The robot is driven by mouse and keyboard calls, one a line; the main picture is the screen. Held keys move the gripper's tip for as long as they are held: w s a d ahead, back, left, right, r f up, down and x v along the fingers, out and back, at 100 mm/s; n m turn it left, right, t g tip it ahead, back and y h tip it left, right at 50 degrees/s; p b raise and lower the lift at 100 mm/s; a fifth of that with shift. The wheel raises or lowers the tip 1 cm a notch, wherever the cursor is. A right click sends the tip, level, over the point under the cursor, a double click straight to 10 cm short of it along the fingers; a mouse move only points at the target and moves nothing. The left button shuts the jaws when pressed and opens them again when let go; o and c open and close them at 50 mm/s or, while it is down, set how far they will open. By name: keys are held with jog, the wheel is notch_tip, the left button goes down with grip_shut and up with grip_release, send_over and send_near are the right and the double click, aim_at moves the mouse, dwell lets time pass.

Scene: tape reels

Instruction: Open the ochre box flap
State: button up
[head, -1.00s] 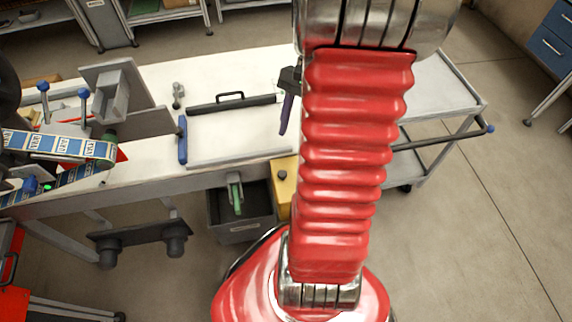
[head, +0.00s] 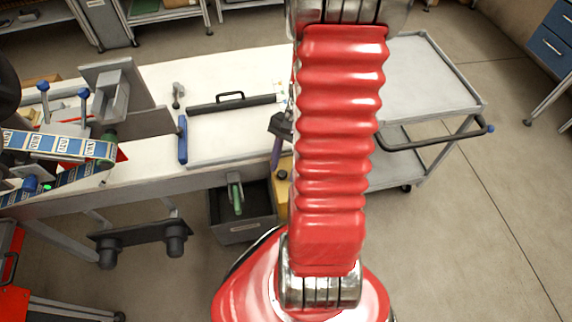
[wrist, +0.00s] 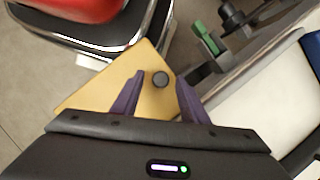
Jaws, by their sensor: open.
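The ochre box flap (wrist: 112,88) is a flat yellow panel with a round dark knob (wrist: 160,79) near its right corner in the wrist view. In the head view the ochre box (head: 284,206) shows only partly, beside the bench's front edge, with the rest hidden behind my red arm. My gripper (wrist: 159,83) is open, its two purple fingers pointing at the flap with the knob between or just beyond their tips. I cannot tell whether they touch it. In the head view one purple finger (head: 276,155) hangs above the box; the other is hidden.
A grey cart (head: 420,85) stands to the right. Open floor lies at front right.

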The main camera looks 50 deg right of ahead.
grip_shut()
dwell(0.5)
jog(key=shift+d, duration=0.2)
jog(key=shift+a, duration=0.15)
